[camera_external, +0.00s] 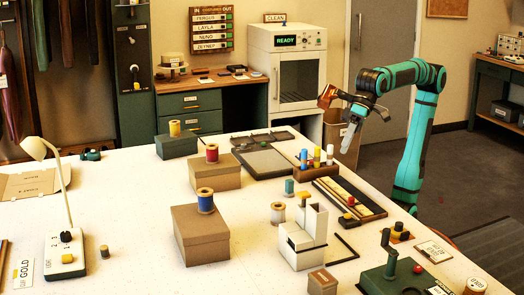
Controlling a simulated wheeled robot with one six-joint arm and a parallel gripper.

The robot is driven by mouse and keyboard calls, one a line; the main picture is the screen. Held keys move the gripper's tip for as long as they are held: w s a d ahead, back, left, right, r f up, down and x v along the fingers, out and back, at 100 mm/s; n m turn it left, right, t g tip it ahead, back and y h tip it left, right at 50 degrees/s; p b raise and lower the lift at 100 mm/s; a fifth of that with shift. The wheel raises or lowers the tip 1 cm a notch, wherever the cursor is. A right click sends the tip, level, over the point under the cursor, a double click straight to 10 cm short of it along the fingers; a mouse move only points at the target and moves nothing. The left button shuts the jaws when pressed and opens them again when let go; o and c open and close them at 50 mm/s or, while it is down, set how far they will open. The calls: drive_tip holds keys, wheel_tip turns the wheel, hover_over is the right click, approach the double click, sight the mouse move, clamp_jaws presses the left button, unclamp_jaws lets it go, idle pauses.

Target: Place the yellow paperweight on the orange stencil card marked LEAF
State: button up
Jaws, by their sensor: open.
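My gripper (350,138) hangs in the air at the end of my teal arm, beyond the right back edge of the white table, open, with nothing seen in it. I cannot tell for sure which thing is the yellow paperweight. No card with a readable LEAF marking shows, so I cannot pick out the orange stencil card. My gripper is well apart from all of these.
Boxes topped with thread spools (207,221) stand mid-table. A rack of coloured pegs (310,168) and a dark tray (350,198) lie nearest my arm. The table's left middle (135,215) is clear.

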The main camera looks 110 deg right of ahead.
drive_tip(key=s+d+n+t+h, duration=0.1)
drive_tip(key=s+d+n+t, duration=0.2)
drive_tip(key=d, duration=0.8)
drive_tip(key=s+d+n+t+h, duration=0.2)
drive_tip(key=s+d+n+t, duration=0.2)
drive_tip(key=s+d+t, duration=0.3)
drive_tip(key=s+d, duration=0.3)
drive_tip(key=d, duration=0.1)
drive_tip(key=shift+d+h, duration=0.2)
drive_tip(key=shift+h, duration=0.1)
